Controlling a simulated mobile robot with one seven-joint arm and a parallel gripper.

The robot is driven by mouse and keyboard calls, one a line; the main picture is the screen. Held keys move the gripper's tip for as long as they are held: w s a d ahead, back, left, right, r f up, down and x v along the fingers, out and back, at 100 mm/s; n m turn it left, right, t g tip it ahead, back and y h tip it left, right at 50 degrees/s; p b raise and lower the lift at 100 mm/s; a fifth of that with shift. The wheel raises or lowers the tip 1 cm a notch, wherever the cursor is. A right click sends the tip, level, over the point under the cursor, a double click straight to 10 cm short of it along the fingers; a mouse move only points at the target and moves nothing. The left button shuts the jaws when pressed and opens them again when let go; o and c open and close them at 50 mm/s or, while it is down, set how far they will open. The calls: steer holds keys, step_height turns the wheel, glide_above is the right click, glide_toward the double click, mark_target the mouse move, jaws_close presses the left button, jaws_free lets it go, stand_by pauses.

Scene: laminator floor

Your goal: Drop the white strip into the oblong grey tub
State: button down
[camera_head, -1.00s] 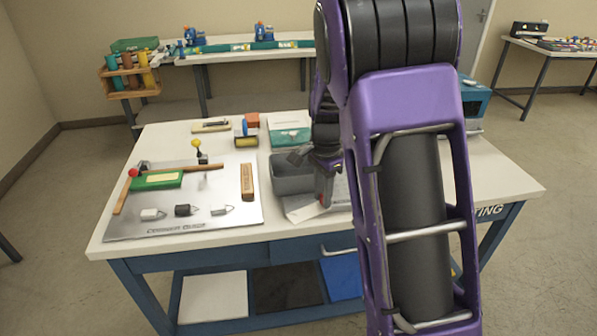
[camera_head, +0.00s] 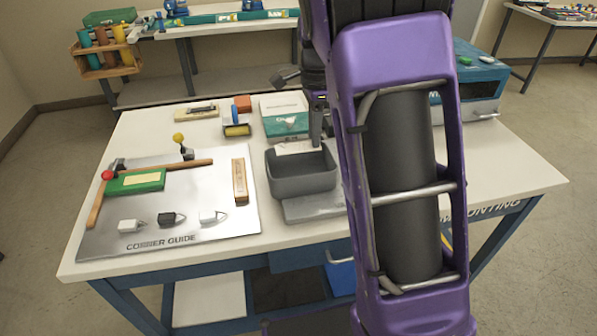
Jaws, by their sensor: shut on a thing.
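The oblong grey tub (camera_head: 305,187) stands on the white table, just left of my purple arm. My gripper (camera_head: 316,138) is above the tub's back part, partly hidden by my arm. It is shut on the white strip (camera_head: 294,148), which sticks out to the left, pale and flat, over the tub's back side. The strip's right end is hidden at the gripper. I cannot tell how high it is above the rim.
A flat grey plate (camera_head: 312,208) lies in front of the tub. A wooden block (camera_head: 240,181) and a metal corner guide board (camera_head: 190,222) are to the left. A teal and white box (camera_head: 285,122) stands behind, and a teal machine (camera_head: 478,82) at right.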

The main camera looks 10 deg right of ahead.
steer(key=shift+f+b, duration=1.75)
steer(key=shift+f, duration=0.65)
steer(key=c, duration=0.5)
jaws_free()
steer(key=shift+c, duration=0.2)
step_height(320, 180, up, 18)
steer(key=p, duration=0.3)
steer(key=shift+f, duration=0.25)
